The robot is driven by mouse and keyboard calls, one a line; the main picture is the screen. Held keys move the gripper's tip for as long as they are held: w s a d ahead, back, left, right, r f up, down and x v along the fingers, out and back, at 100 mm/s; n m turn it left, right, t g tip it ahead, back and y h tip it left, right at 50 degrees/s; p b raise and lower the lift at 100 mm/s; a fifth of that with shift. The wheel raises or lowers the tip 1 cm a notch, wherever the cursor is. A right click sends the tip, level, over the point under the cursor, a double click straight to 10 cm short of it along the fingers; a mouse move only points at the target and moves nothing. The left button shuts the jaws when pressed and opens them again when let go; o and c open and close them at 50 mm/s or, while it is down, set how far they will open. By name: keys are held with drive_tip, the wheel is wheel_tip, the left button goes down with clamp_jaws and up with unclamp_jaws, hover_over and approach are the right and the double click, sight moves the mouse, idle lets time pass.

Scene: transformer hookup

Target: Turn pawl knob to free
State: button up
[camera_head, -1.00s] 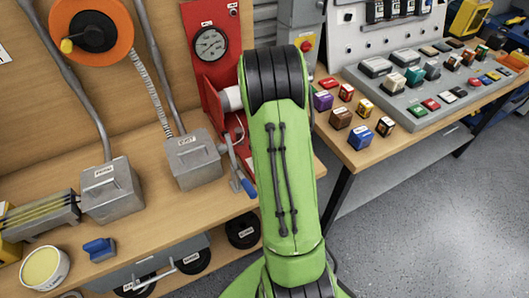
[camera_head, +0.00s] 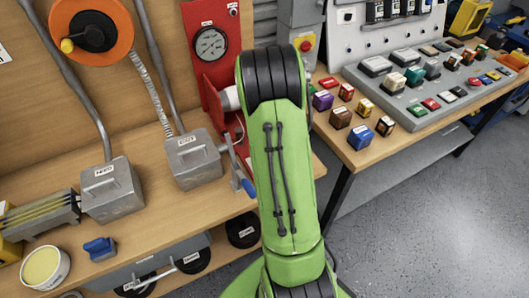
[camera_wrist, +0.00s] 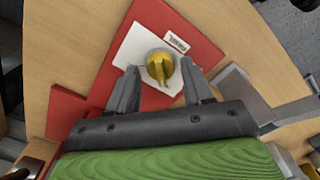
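In the wrist view, a yellow pawl knob (camera_wrist: 160,66) with a raised grip bar sits on a white plate (camera_wrist: 137,47) on a red panel (camera_wrist: 192,34). A small printed label (camera_wrist: 176,41) is beside it. My gripper (camera_wrist: 160,86) is open, its two grey fingers apart on either side of the knob's near end. I cannot tell whether a finger touches it. In the head view my green arm hides the gripper and the knob.
A red stand with a gauge (camera_head: 210,43) and a blue-handled crank (camera_head: 244,182) are left of my arm. Grey boxes (camera_head: 193,160) stand on the wooden bench (camera_head: 150,215). A second table (camera_head: 368,153) at right holds coloured blocks and a button panel.

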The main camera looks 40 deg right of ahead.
drive_tip(key=shift+o, duration=0.5)
drive_tip(key=shift+r, duration=0.1)
wheel_tip(320, 180, up, 16)
drive_tip(key=p, duration=0.4)
drive_tip(key=shift+f, duration=0.2)
drive_tip(key=s+a+r+m+t, duration=0.1)
drive_tip(key=s+a+r+t, duration=0.15)
drive_tip(key=a+r, duration=0.4)
drive_tip(key=s+a+r+m+t, duration=0.1)
drive_tip(key=s+a+r+m, duration=0.15)
drive_tip(key=a, duration=0.75)
drive_tip(key=s+a+m+t+p, duration=0.1)
drive_tip(key=s+a+m+t, duration=0.1)
drive_tip(key=s+a, duration=0.4)
drive_tip(key=s, duration=0.4)
drive_tip(key=shift+s+a, duration=0.35)
drive_tip(key=shift+s, duration=0.05)
